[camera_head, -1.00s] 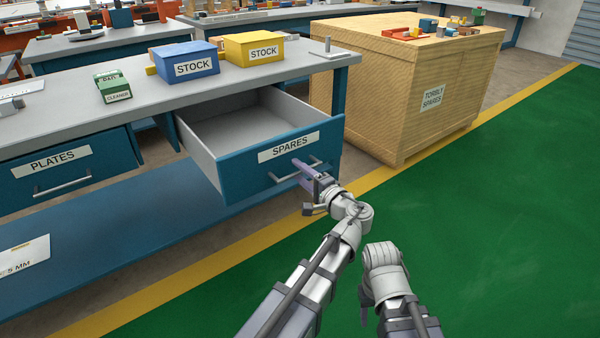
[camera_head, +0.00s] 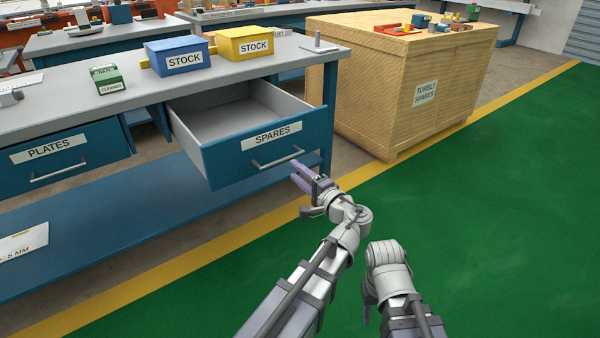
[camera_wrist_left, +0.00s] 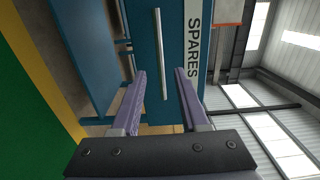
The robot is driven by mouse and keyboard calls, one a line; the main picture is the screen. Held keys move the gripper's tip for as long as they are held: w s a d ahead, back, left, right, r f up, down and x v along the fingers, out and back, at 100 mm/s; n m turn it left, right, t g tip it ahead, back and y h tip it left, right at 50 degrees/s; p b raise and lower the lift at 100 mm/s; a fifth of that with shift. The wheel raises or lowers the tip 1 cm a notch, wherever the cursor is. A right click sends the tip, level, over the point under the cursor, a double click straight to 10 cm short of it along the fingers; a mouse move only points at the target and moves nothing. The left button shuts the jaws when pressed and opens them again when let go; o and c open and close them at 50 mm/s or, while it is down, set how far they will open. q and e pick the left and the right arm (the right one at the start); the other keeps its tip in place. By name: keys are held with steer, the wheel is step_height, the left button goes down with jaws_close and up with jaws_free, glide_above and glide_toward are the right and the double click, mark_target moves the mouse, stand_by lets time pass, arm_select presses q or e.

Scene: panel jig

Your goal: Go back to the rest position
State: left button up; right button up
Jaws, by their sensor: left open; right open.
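My left gripper (camera_head: 302,178) is open and empty, just in front of and below the handle of the SPARES drawer. In the left wrist view its two purple fingers (camera_wrist_left: 160,98) are spread apart, with the bar handle (camera_wrist_left: 161,55) beyond them and apart from them. The SPARES drawer (camera_head: 225,163) is blue with a grey inside, stands pulled open and looks empty where I can see in. My right arm (camera_head: 388,265) is at the lower middle, beside the left arm, pointing down; its fingers are mostly hidden.
The shut PLATES drawer (camera_head: 90,165) is at left. A wooden crate (camera_head: 365,100) stands behind right. Green floor (camera_head: 490,230) is clear.

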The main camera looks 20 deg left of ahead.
arm_select(q)
steer(key=s+a+f+n+g+h, duration=0.1)
steer(key=s+f+n+g+h, duration=0.2)
steer(key=s+f+g+h, duration=0.5)
steer(key=s+a+f+n+g+h, duration=0.15)
steer(key=s+f+n, duration=0.3)
steer(key=f, duration=0.75)
steer(key=s+d+r+m+g+h+p, duration=0.1)
steer(key=s+d+r+m+h+p, duration=0.25)
steer(key=d, duration=0.55)
steer(key=s+d+r+g+p, duration=0.1)
steer(key=s+d+r+p, duration=0.1)
steer(key=s+d+p, duration=0.35)
step_height(320, 180, up, 37)
steer(key=d+p, duration=0.2)
steer(key=p, duration=3.3)
steer(key=shift+s+d, duration=0.15)
steer(key=shift+s, duration=0.05)
